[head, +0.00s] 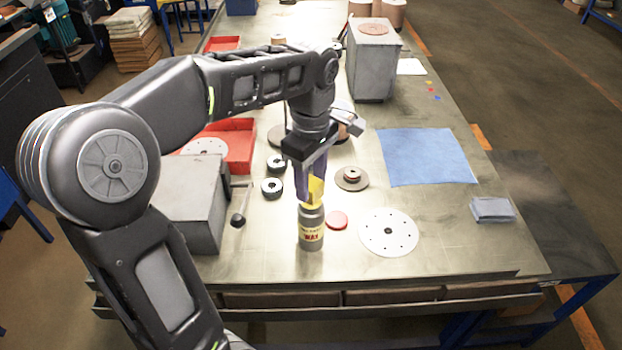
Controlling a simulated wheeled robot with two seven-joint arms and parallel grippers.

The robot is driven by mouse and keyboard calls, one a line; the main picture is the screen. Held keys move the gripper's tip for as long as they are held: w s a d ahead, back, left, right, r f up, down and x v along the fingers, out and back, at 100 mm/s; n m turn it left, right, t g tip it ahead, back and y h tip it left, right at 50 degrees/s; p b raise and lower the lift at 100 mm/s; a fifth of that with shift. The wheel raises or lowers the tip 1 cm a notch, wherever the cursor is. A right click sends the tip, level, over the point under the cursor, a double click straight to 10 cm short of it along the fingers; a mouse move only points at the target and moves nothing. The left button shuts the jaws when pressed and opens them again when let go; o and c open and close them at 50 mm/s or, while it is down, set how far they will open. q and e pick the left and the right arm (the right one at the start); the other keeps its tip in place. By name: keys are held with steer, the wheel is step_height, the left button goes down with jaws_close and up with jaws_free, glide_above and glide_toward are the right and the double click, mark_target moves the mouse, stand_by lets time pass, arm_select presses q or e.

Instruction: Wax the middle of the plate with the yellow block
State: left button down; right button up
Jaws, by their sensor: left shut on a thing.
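My left gripper (308,190) points down and is shut on the yellow block (316,190). The block is right above the wax can (311,230), a grey can with a pale label reading WAX. I cannot tell whether the block touches the can's top or dips into it. The plate (388,232), a flat white disc with small holes, lies on the table to the right of the can. My right gripper is not in view.
A round red lid (337,220) lies between can and plate. A brown flap disc (351,178), a blue cloth (427,157) and a folded grey cloth (493,209) lie behind and right. A grey box (190,205) and a red tray (240,147) stand left. The front right table is clear.

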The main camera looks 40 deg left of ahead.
mark_target(311, 183)
arm_select(q)
steer(key=shift+f+b, duration=0.45)
steer(key=shift+f, duration=0.15)
stand_by(0.9)
steer(key=shift+f, duration=0.1)
stand_by(1.1)
step_height(311, 183, up, 7)
steer(key=p, duration=0.6)
stand_by(0.9)
